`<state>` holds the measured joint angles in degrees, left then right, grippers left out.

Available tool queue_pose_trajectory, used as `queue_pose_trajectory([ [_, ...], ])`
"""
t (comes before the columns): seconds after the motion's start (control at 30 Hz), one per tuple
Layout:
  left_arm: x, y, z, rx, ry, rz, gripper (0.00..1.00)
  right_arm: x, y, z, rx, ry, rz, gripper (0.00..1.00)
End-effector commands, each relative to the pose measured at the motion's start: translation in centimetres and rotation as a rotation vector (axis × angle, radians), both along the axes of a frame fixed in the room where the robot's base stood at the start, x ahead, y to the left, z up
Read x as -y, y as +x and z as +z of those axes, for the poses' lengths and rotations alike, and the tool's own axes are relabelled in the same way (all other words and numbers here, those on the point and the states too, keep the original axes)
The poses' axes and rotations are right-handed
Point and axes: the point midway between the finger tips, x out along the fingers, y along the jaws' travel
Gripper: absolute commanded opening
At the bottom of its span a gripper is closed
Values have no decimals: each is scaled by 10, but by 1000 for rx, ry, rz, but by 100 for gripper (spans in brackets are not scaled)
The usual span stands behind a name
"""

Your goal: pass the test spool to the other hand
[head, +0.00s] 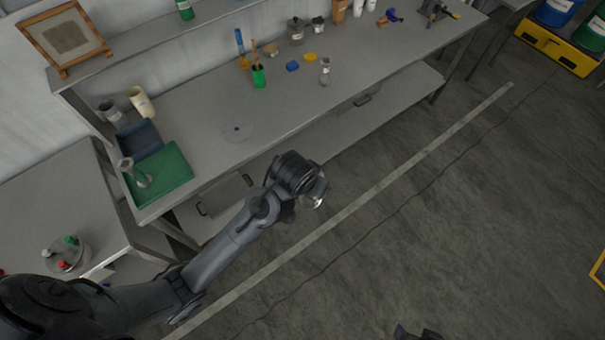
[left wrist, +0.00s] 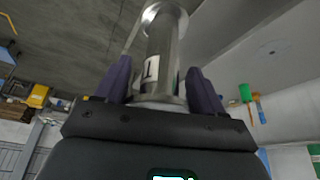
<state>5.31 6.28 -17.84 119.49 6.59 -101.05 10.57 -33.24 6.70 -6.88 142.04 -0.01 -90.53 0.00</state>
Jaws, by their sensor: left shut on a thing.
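The test spool (left wrist: 163,45) is a shiny metal tube with round flanges and a dark letter, possibly a T, on a white label. My left gripper (left wrist: 158,78) is shut on it, with one purple finger on each side near one flange. In the head view my left gripper (head: 317,188) is in front of the bench, above the floor, and mostly hides the spool (head: 318,202). A dark tip, seemingly my right gripper (head: 418,333), shows at the bottom edge. Its jaws are cut off.
A bench (head: 205,150) runs behind my left arm. A green tray (head: 172,178) holds another metal flanged piece (head: 138,177), beside a dark blue bin (head: 140,140). A green cup (head: 259,77) and a flask (head: 325,72) stand farther along. The floor (head: 430,230) in front is clear.

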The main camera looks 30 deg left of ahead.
Motion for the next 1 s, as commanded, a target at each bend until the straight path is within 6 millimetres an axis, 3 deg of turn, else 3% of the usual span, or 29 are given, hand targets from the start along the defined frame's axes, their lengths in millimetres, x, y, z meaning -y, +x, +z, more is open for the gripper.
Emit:
queue_pose_trajectory([
  [0.6,156,20,89,4,-1,-119,26,0,0,0,0,0,1,68],
  [0.8,192,24,109,2,1,-146,26,2,0,0,1,-7,5,68],
  [1.0,211,27,119,1,2,-161,26,1,1,1,4,-4,3,68],
])
